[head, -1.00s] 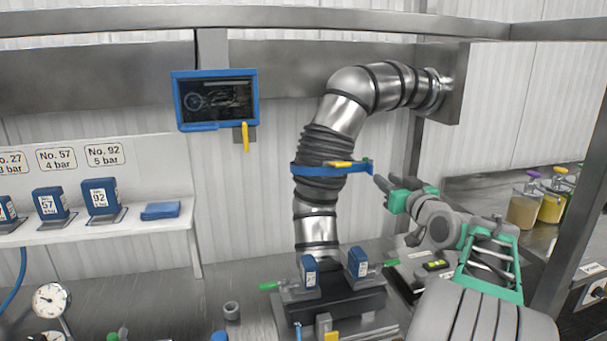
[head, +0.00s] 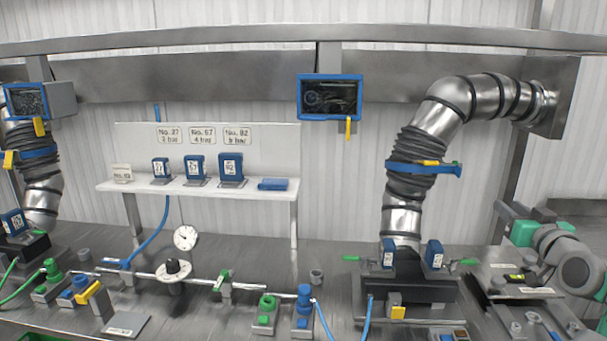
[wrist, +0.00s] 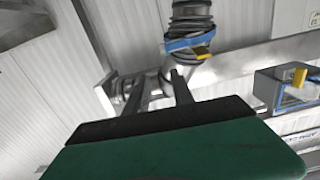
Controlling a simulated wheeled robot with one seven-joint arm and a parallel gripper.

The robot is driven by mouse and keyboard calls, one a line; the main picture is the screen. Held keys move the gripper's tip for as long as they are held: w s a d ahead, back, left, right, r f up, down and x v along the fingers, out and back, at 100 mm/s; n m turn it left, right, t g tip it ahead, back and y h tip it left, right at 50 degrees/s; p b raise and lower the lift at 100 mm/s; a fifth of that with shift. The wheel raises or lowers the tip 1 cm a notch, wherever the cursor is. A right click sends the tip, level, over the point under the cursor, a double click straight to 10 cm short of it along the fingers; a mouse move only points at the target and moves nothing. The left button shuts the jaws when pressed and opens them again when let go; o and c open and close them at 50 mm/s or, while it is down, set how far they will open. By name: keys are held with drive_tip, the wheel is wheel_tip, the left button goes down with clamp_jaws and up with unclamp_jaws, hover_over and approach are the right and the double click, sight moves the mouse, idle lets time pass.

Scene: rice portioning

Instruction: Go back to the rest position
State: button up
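My gripper (head: 512,210) is at the right of the head view, beside the silver duct and above the right end of the bench. It is partly hidden by my own green and grey wrist. In the wrist view my gripper (wrist: 158,76) shows two dark fingers standing apart with nothing between them, so it is open and empty. Behind the fingertips the wrist view shows a duct with a blue clamp and yellow handle (wrist: 203,48).
The silver duct (head: 402,220) rises from a dark base with two blue gauges. A blue-framed screen (head: 330,98) hangs at the upper middle. A white shelf (head: 200,190) holds blue blocks. Valves and a dial (head: 186,237) crowd the steel bench. Open air lies above the bench.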

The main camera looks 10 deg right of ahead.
drive_tip(key=s+d+f+m+g, duration=0.1)
drive_tip(key=s+f+m+g, duration=0.2)
drive_tip(key=f, duration=0.7)
drive_tip(key=s+f+g, duration=0.4)
drive_tip(key=f+g, duration=0.1)
drive_tip(key=f, duration=0.5)
drive_tip(key=s+a+f+m+g+y, duration=0.25)
drive_tip(key=s+a+f+g, duration=0.3)
drive_tip(key=s+f, duration=0.5)
drive_tip(key=s+a+f+g, duration=0.1)
drive_tip(key=s+a+g, duration=0.15)
drive_tip(key=a, duration=0.55)
drive_tip(key=s+a+f+g, duration=0.1)
drive_tip(key=s+a, duration=0.3)
drive_tip(key=a, duration=0.4)
drive_tip(key=w+a+r+n+t, duration=0.1)
drive_tip(key=a+r+n, duration=0.1)
drive_tip(key=a, duration=0.4)
drive_tip(key=w+a+r+n+t, duration=0.1)
drive_tip(key=w+a+r+n, duration=0.1)
drive_tip(key=a, duration=0.4)
drive_tip(key=w+a+r+n+t, duration=0.1)
drive_tip(key=a+r+n, duration=0.1)
drive_tip(key=a+n, duration=0.2)
drive_tip(key=shift+w+a+y, duration=0.35)
drive_tip(key=shift+a+y, duration=0.1)
drive_tip(key=shift+a, duration=0.5)
